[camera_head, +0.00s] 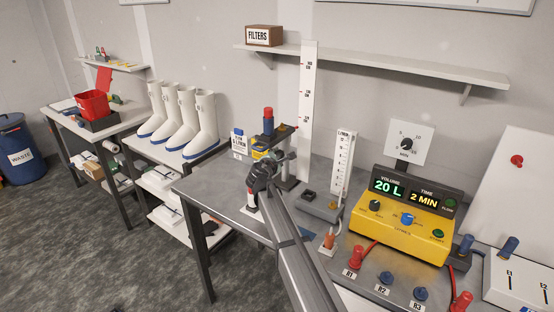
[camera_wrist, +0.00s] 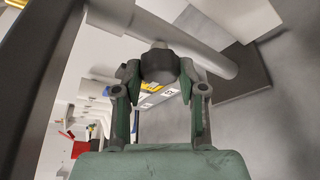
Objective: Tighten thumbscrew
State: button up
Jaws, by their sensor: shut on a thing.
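The thumbscrew (camera_wrist: 160,66) is a dark, rounded knob in the wrist view. It sits at the end of a pale grey rod or tube (camera_wrist: 190,45) that runs across the top of the view. My gripper (camera_wrist: 160,80) has its two green-padded fingers on either side of the knob and is shut on it. In the head view my gripper (camera_head: 264,172) is at the left part of the bench, by a small stand. My arm and gripper hide the thumbscrew there, and its thread cannot be seen.
Close behind my gripper, a red and blue piece (camera_head: 268,121) stands on the clamp. A tall white scale (camera_head: 307,110) and a flow gauge (camera_head: 342,160) rise to the right. The yellow control box (camera_head: 400,225) stands further right. White boots (camera_head: 185,120) are on the left shelf.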

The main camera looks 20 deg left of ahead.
jog(key=m+t+b, duration=0.1)
jog(key=m+b, duration=0.3)
jog(key=b, duration=0.9)
jog(key=m+t+b, duration=0.2)
jog(key=m+b, duration=0.2)
jog(key=b, duration=1)
jog(key=m+t+y+b, duration=0.1)
jog(key=m+b, duration=0.3)
jog(key=b, duration=0.9)
jog(key=shift+f+t+b, duration=0.25)
jog(key=shift+t+b, duration=0.1)
jog(key=shift+t, duration=0.05)
jog(key=shift+r+m+b, duration=0.2)
jog(key=shift+m+b, duration=0.2)
jog(key=shift+b, duration=0.2)
jog(key=o, duration=1.1)
jog(key=shift+o, duration=0.2)
jog(key=p, duration=0.2)
jog(key=n+p, duration=0.1)
jog(key=p, duration=0.2)
jog(key=shift+r+n, duration=0.3)
jog(key=n+g+p, duration=0.1)
jog(key=n+p, duration=0.1)
jog(key=p, duration=0.6)
jog(key=n+g+p, duration=0.1)
jog(key=n+p, duration=0.2)
jog(key=p, duration=0.5)
jog(key=shift+y, duration=0.3)
